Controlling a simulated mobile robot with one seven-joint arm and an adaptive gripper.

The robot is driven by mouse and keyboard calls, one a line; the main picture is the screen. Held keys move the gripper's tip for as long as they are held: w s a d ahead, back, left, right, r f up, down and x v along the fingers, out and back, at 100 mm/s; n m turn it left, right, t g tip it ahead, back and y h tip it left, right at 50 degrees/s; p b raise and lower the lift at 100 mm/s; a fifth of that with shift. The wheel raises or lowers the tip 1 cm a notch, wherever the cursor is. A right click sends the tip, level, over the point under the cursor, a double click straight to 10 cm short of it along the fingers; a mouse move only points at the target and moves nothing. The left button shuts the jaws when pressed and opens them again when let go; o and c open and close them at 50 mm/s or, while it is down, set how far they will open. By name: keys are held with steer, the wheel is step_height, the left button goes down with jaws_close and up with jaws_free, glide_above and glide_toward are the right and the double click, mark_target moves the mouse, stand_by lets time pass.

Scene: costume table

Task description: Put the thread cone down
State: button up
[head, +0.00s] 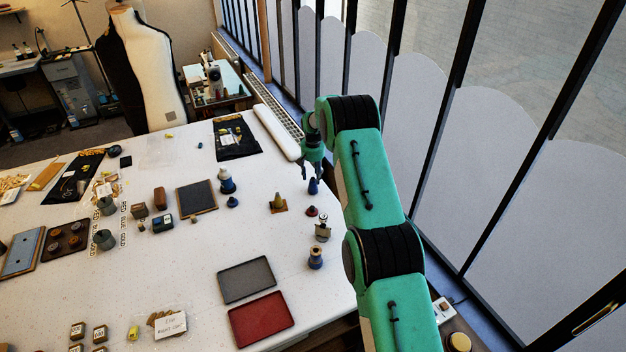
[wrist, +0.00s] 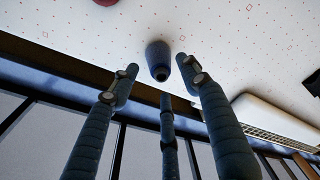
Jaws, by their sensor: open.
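A dark blue thread cone (head: 313,187) stands on the white table near its right edge, just below my gripper (head: 313,168). In the wrist view the cone (wrist: 157,56) shows near the table edge, with its narrow end towards the camera. My gripper (wrist: 158,68) is open, its fingertips spread on either side of the cone in that picture, and a third finger shows below. The fingers hold nothing. I cannot tell the exact gap between fingertips and cone.
A yellowish cone on a brown base (head: 278,204), a small dark red piece (head: 312,211) and a blue-banded spool (head: 315,260) stand nearby. Grey (head: 247,279) and red (head: 261,319) trays lie nearer. A long white box (head: 277,132) lies behind. Windows line the right.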

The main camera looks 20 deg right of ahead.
mark_target(313, 184)
step_height(313, 184, up, 9)
steer(key=b, duration=0.1)
steer(key=shift+s+a, duration=0.25)
steer(key=shift+s, duration=0.2)
steer(key=shift+r, duration=0.1)
stand_by(0.4)
